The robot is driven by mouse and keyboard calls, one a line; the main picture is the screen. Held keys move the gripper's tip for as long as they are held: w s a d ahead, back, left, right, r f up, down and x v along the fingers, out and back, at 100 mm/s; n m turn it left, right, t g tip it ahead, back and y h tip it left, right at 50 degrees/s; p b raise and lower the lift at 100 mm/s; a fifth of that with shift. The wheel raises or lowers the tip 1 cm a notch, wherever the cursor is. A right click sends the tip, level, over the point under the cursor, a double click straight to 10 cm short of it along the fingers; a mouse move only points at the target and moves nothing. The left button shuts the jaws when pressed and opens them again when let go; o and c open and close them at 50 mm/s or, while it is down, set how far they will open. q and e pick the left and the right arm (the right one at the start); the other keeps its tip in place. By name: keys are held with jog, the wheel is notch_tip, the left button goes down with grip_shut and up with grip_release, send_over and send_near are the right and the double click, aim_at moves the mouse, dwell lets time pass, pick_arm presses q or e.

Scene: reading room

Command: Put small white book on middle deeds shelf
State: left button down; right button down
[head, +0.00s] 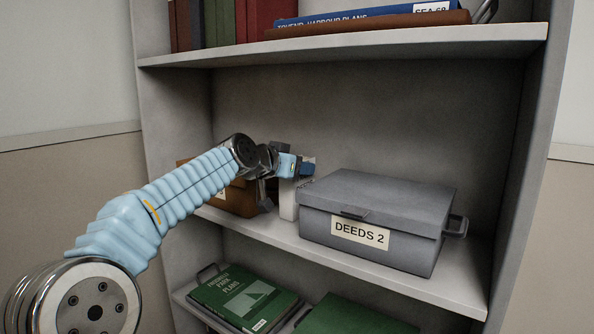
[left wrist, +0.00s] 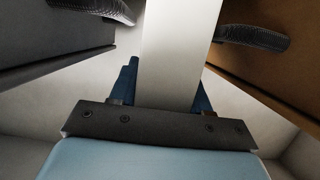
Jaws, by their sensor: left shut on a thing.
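The small white book (head: 288,204) stands upright at the middle deeds shelf (head: 270,232), in the gap between a brown box (head: 238,198) and the grey DEEDS 2 box (head: 375,215). My left gripper (head: 297,168) is shut on the book's upper part, its blue fingers on either side. In the left wrist view the white book (left wrist: 183,50) runs away from between the blue fingers (left wrist: 165,90). Its lower end seems at shelf level; I cannot tell whether it touches the shelf. My arm and gripper hide part of the book and brown box. My right gripper is not in view.
The upper shelf (head: 350,47) holds upright books and a flat blue book (head: 365,18). Green books (head: 243,298) lie on the lower shelf. The grey box stands close right of the book, the brown one close left. Bare shelf shows in front.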

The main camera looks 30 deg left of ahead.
pick_arm(q)
jog(key=shift+r, duration=0.1)
jog(key=c, duration=0.5)
grip_release()
jog(key=shift+b+v, duration=1.4)
jog(key=shift+v, duration=4.65)
